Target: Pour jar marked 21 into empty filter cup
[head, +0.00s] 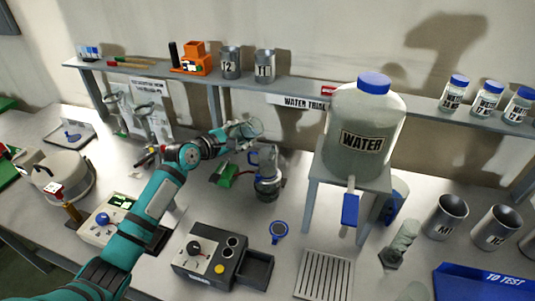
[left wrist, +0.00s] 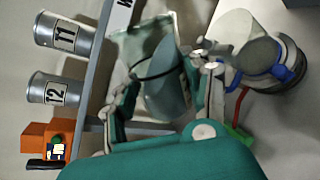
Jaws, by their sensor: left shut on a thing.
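My left gripper (head: 228,136) is shut on a clear jar (head: 245,127) and holds it in the air, tilted well over, above and just left of a glass filter assembly (head: 266,178). In the left wrist view the jar (left wrist: 158,42) lies between the two fingers (left wrist: 168,92), with a grey-blue mass inside it. I cannot read a number on it. The filter assembly (left wrist: 256,52) stands on the bench, with a pale cup on top and a blue clamp (left wrist: 277,70) around it. I cannot see inside the cup. My right gripper is not in view.
A green block (head: 224,174) sits just left of the filter assembly. A large water container (head: 362,125) stands on a stand to the right. The shelf behind carries metal cups T2 (head: 231,64) and T1 (head: 265,65). A black device (head: 210,257) stands in front.

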